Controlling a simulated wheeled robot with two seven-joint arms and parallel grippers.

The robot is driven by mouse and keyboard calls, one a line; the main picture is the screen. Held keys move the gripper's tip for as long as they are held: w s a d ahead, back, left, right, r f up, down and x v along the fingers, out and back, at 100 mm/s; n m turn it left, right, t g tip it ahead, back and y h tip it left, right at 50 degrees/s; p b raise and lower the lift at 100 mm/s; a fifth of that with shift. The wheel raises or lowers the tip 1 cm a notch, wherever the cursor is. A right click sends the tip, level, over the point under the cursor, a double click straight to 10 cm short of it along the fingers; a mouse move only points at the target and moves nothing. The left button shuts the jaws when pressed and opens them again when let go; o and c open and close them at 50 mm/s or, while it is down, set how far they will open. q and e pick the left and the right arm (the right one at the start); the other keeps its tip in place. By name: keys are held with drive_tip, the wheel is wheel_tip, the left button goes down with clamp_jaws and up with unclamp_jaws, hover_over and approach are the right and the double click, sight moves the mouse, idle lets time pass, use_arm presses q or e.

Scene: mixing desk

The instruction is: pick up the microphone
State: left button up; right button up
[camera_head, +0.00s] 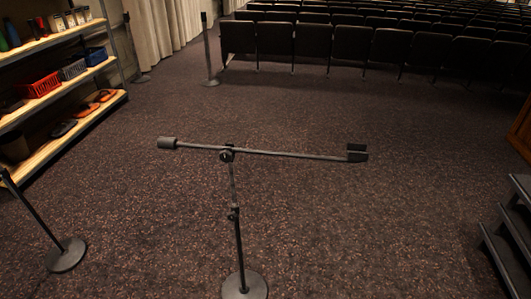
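A dark microphone stand (238,240) stands upright on a round base in the lower middle of the head view. Its boom lies nearly level across the top of the pole. A short cylinder (166,143) is at the boom's left end. A dark forked holder (357,152) is at its right end. I cannot make out a microphone in the holder or elsewhere. Neither of my grippers shows in this view.
Wooden shelves (68,125) with baskets, shoes and bottles stand at the left. Another round-based stand (66,254) is at the lower left. Dark steps (505,250) are at the right edge. Rows of seats (352,46) fill the back. Carpet around the microphone stand is clear.

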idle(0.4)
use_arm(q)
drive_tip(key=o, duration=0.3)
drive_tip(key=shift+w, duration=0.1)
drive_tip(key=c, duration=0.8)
